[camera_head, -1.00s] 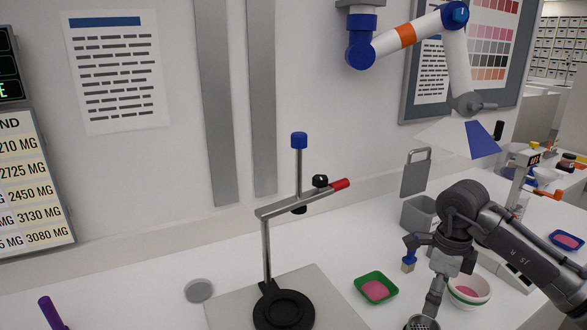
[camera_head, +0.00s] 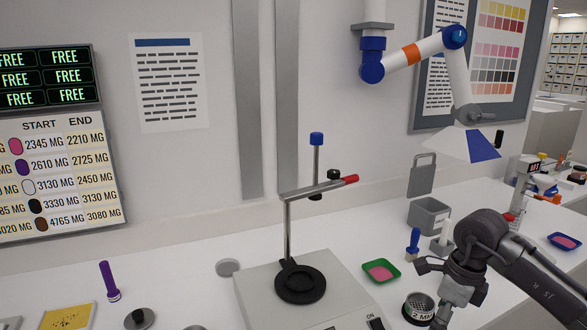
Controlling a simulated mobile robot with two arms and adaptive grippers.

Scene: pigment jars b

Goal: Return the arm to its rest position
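My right arm comes in from the right, and its gripper (camera_head: 432,292) is above the right part of the white bench. Its two fingers look spread apart, with nothing seen between them; the lower finger runs down near the bottom edge. One finger shows just below a blue-handled tool (camera_head: 413,243) and the other beside a black-rimmed sieve cup (camera_head: 418,308). I cannot tell how far above the bench the gripper is. My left gripper is not in view.
A stand on a grey plate (camera_head: 255,285) rises mid-bench with a red-tipped crossbar (camera_head: 325,188). A green tray of pink powder (camera_head: 381,271) and a grey bin (camera_head: 428,217) are near my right arm. A purple tool (camera_head: 109,281) and yellow tray (camera_head: 66,318) are at left.

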